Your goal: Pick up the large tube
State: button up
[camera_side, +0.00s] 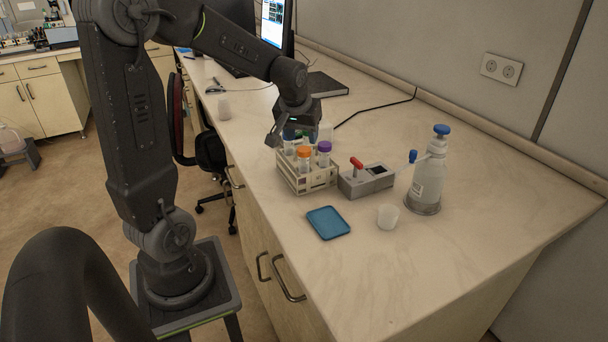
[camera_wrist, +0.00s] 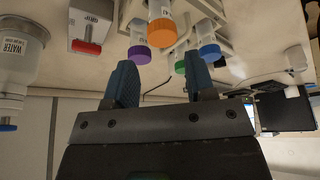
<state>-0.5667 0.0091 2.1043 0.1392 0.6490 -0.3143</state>
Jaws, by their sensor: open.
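A pale rack (camera_side: 308,183) on the bench holds several upright capped tubes. An orange-capped tube (camera_side: 304,153) and a purple-capped tube (camera_side: 324,148) stand at its near side. In the wrist view, the orange cap (camera_wrist: 162,33) looks largest, with the purple cap (camera_wrist: 139,54), a blue cap (camera_wrist: 210,53) and a green cap (camera_wrist: 180,67) around it. My gripper (camera_side: 291,137) is over the rear part of the rack. Its fingers (camera_wrist: 158,65) are apart with nothing clearly between them; the side view partly hides the rear tubes.
A grey device (camera_side: 366,182) with a red handle stands right of the rack. Beyond it is a blue-capped water bottle (camera_side: 429,180). The bench's front right is clear.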

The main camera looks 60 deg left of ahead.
aim_at(304, 149)
jog(key=shift+x, duration=3.4)
jog(key=shift+s+a, duration=0.1)
jog(key=shift+c, duration=0.4)
jog(key=c, duration=0.8)
notch_tip(304, 149, up, 10)
jog(key=shift+r, duration=0.1)
jog(key=shift+c, duration=0.2)
